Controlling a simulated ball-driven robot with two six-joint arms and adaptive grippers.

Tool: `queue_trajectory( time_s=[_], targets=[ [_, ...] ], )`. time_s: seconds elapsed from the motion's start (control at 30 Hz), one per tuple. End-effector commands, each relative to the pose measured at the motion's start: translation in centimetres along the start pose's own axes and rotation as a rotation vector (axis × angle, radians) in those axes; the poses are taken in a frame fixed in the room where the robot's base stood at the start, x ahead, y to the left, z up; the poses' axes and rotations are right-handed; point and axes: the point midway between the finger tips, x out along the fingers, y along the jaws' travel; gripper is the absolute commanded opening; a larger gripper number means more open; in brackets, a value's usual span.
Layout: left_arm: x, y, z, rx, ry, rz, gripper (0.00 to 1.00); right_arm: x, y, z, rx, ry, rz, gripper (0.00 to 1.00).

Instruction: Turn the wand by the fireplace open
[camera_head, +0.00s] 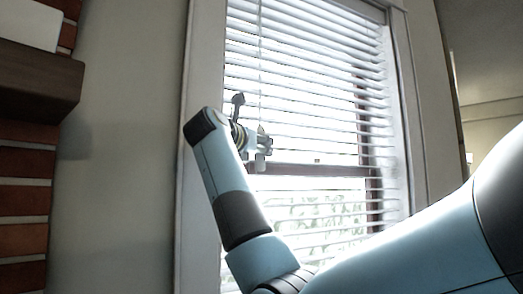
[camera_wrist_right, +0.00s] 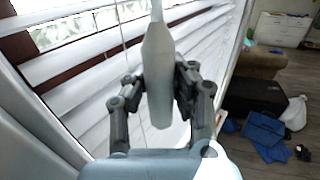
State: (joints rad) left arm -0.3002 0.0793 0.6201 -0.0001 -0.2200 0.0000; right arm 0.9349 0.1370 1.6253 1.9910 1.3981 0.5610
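The wand of the blind shows in the right wrist view as a pale grey handle (camera_wrist_right: 158,75), thick in the middle and tapering to a thin rod at the top. My right gripper (camera_wrist_right: 160,78) has one finger on each side of the handle, close against it, and looks shut on it. The handle's lower end shows between the fingers. In the head view the right gripper (camera_head: 264,146) is in front of the window blind (camera_head: 310,70), near its left side. The wand is hard to make out there. My left gripper is not in view.
The white window frame (camera_head: 202,70) stands just left of the gripper. A brick fireplace (camera_head: 25,200) with a dark mantel (camera_head: 38,82) is at the far left. In the wrist view, a dark object (camera_wrist_right: 255,97) and blue cloth (camera_wrist_right: 262,135) lie on the floor at right.

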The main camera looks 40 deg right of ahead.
Motion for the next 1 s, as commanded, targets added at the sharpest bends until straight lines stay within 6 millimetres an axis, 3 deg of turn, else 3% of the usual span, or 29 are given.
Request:
queue_trajectory(
  time_s=[0.03, 0.2, 0.57, 1.0],
  targets=[
    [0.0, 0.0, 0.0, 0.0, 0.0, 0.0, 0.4, 0.0, 0.1, -0.1, -0.001, 0.001, 0.001, 0.25],
    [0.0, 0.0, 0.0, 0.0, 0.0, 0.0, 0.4, 0.0, 0.0, 0.0, 0.0, -0.001, 0.0, 0.47],
    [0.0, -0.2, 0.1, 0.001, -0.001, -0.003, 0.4, -0.6, 0.1, 0.0, 0.0, -0.003, 0.001, 0.48],
    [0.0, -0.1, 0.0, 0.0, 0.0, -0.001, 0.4, -9.4, 0.1, -0.1, 0.002, 0.003, 0.004, 0.48]
  ],
)
